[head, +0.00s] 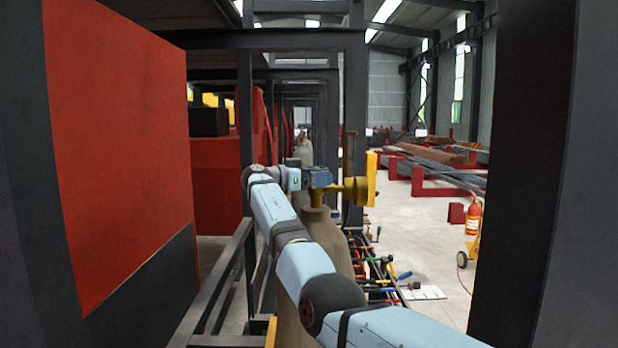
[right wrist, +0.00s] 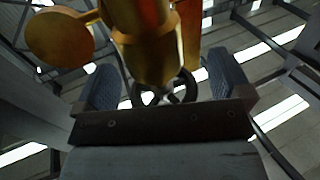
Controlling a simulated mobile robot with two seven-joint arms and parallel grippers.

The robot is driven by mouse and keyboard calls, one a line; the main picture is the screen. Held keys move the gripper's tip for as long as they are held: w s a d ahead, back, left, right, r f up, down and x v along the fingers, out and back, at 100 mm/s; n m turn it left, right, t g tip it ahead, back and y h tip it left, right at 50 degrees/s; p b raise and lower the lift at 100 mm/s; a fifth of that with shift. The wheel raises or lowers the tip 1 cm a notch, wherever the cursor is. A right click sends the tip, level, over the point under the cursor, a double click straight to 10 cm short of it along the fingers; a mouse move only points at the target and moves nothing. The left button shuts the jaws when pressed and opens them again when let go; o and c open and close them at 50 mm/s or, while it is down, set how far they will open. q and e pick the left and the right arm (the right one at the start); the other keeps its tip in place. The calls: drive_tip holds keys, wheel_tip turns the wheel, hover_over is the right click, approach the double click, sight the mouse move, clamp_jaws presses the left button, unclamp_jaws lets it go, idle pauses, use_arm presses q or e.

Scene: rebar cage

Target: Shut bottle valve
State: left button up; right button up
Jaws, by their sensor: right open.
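The bottle (head: 326,222) is a tall tan gas cylinder standing at the centre of the head view, partly hidden by my right arm. Its brass-yellow valve (head: 352,190) sits on top. In the right wrist view, the brass valve body (right wrist: 150,45) fills the upper middle. A dark round handwheel (right wrist: 183,92) shows between the two fingers of the open right gripper (right wrist: 162,82). I cannot tell whether the fingers touch the wheel. My left gripper is out of view.
A dark metal railing (head: 215,285) runs along the left, by a large red panel (head: 120,150). A dark post (head: 520,170) stands close on the right. Hoses and coloured handles (head: 385,270) lie beyond the bottle.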

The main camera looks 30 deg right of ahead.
drive_tip(key=w+a+p, duration=0.2)
drive_tip(key=a+p, duration=0.1)
drive_tip(key=a, duration=1)
drive_tip(key=shift+w+a+p, duration=0.2)
drive_tip(key=shift+p, duration=0.15)
